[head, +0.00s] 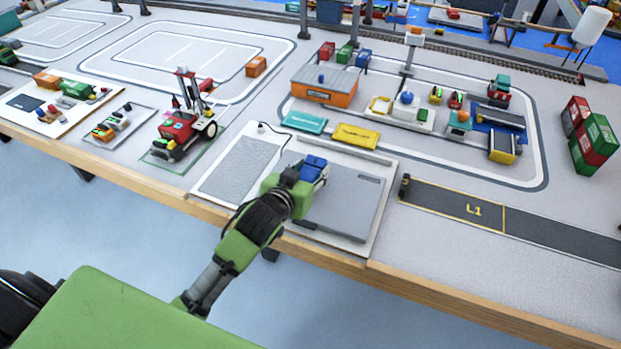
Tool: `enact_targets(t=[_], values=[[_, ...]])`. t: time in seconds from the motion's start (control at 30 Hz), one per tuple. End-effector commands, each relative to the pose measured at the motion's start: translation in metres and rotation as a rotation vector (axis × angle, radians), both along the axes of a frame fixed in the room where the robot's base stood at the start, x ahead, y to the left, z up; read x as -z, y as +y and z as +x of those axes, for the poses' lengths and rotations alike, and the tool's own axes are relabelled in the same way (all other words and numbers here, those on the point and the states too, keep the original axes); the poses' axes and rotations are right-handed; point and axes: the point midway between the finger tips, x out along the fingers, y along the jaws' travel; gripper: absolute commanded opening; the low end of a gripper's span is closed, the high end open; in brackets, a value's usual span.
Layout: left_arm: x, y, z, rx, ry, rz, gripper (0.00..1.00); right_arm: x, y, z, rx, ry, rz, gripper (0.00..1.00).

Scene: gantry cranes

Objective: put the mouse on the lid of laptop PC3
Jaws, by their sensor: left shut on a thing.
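A closed grey laptop (345,208) lies on a white board at the table's front edge. A small dark label is near its far right corner, too small to read, so I cannot confirm it is PC3. My left gripper (314,168), with blue parts at its end, is over the laptop's far left part. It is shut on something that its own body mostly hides. My right gripper is not in view.
A grey perforated pad (240,166) lies left of the laptop. A teal block (305,122) and a yellow block (356,136) lie behind the board. A dark lane marked L1 (474,211) runs right.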

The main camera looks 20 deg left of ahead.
Motion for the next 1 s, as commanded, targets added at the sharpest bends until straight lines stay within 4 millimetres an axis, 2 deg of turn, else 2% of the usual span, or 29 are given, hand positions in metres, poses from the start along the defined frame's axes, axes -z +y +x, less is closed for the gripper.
enact_targets(t=[0.1, 0.3, 0.7, 0.73, 0.77, 1.0], values=[[0.01, 0.003, 0.007, 0.0, 0.001, 0.0, 0.18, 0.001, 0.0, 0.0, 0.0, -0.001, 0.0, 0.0], [0.035, 0.002, 0.006, 0.001, 0.001, 0.0, 0.18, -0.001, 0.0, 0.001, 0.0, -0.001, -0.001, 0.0], [0.041, 0.001, 0.005, 0.001, 0.0, -0.001, 0.18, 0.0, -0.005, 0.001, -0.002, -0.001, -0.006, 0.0], [0.041, 0.001, 0.005, 0.001, 0.001, -0.001, 0.48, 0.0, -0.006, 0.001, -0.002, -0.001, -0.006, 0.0], [0.041, 0.001, 0.005, 0.001, 0.001, -0.001, 0.56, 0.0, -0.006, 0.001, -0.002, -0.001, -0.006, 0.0], [0.04, 0.002, 0.005, 0.001, 0.001, 0.0, 0.57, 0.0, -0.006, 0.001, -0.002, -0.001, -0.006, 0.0]])
